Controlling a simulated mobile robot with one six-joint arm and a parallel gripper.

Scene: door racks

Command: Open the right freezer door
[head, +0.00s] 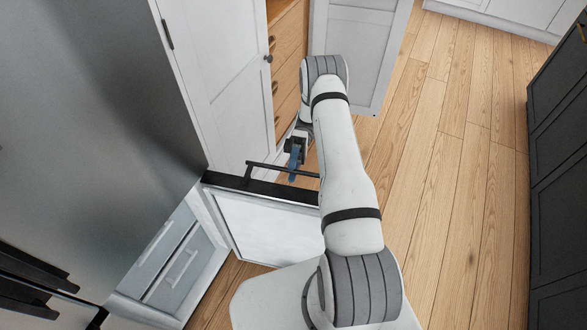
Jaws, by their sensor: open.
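The right freezer door (268,228) stands swung out from the lower part of the steel fridge, with its white inner face toward me and its black top edge showing. Its black bar handle (270,167) is on the far side of the door. My gripper (294,170) is open, with blue fingers pointing down close to the handle. Whether the fingers touch the bar cannot be told. My arm hides the door's free end.
Freezer drawers (173,262) show inside the opened compartment. The steel fridge front (90,120) fills the left. A white cupboard (225,80) and an open cupboard door (360,50) stand beyond. Wooden floor (440,180) is clear to the right, up to dark cabinets (560,180).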

